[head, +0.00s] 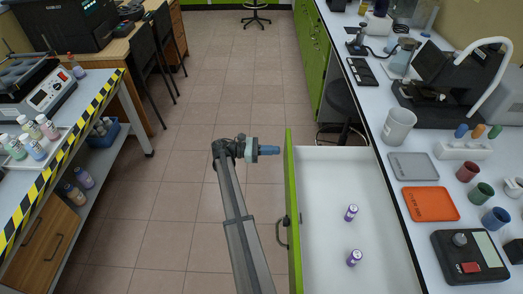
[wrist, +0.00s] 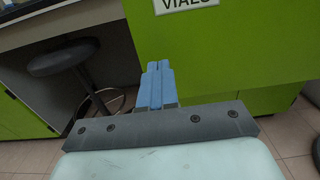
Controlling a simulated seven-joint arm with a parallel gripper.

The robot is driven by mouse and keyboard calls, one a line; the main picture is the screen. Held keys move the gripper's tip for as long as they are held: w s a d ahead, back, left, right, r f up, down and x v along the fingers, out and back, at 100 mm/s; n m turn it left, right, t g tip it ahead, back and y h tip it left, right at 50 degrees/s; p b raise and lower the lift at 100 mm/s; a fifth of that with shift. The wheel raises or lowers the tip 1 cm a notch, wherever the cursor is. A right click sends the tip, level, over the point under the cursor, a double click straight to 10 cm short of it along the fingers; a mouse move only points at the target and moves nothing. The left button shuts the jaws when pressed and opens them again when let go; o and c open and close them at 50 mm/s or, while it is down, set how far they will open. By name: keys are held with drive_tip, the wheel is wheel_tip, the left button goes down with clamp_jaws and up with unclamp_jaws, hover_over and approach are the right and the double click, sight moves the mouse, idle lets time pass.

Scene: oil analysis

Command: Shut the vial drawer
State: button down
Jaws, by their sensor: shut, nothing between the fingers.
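The vial drawer (head: 335,177) stands pulled out from the bench on the right in the head view. It has a white inside, a green front panel (head: 292,200) and a dark handle (head: 282,232). Two purple-capped vials (head: 351,212) (head: 354,258) stand in it. My gripper (head: 277,150) has blue fingers, shut and empty, pointing right at the far end of the green front. In the wrist view the shut fingers (wrist: 158,70) point at the green front, which bears a label reading "VIALS" (wrist: 188,3). I cannot tell whether the fingertips touch the panel.
A dark stool (head: 343,98) stands just beyond the drawer, beside the green cabinets. The bench top (head: 405,239) on the right holds a white mug (head: 398,126), trays and instruments. The tiled floor left of the drawer is clear up to the left bench.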

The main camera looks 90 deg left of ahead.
sight(323, 151)
drive_tip(key=shift+w, duration=0.75)
drive_tip(key=w, duration=3.3)
drive_tip(key=shift+w, duration=0.1)
drive_tip(key=s, duration=1.5)
